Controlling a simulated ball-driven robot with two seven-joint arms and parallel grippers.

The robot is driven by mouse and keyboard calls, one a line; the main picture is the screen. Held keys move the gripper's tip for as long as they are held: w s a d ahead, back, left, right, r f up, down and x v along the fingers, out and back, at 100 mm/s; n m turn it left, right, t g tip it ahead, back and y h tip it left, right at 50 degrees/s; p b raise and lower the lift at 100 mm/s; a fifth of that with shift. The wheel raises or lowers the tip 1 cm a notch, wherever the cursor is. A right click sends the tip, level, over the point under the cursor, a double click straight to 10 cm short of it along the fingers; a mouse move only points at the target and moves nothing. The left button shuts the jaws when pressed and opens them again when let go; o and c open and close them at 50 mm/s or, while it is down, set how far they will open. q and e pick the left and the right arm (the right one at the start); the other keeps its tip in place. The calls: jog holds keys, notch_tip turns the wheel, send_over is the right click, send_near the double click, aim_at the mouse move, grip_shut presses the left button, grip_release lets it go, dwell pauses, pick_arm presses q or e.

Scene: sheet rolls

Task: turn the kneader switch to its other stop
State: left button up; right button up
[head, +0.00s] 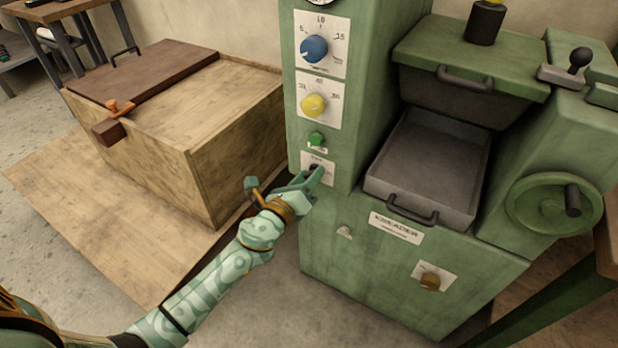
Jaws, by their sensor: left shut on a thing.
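The green machine (370,270) stands in the middle and right of the head view and bears a KNEADER label. On its narrow left column, below a green button (316,139), is a white plate (309,158) with a small dark switch (315,167). My left gripper (314,177) reaches in from the lower left and is shut on this switch. The fingers cover most of the switch and the lower part of the plate, so its exact angle cannot be told. My right gripper is not in view.
Above are a blue dial (314,49) and a yellow dial (313,105). To the right are a grey tray (420,175), a handwheel (553,205) and a brown knob (430,281). A wooden chest (235,135) stands left of the column, close to my left arm.

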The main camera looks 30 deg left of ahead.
pick_arm(q)
jog(key=n, duration=0.8)
jog(key=shift+a+f+p, duration=0.1)
jog(key=shift+p, duration=0.25)
jog(key=shift+f+n, duration=0.1)
jog(key=shift+n, duration=0.9)
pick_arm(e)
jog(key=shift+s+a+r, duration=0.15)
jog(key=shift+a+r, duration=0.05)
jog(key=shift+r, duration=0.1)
pick_arm(q)
jog(key=shift+p, duration=0.3)
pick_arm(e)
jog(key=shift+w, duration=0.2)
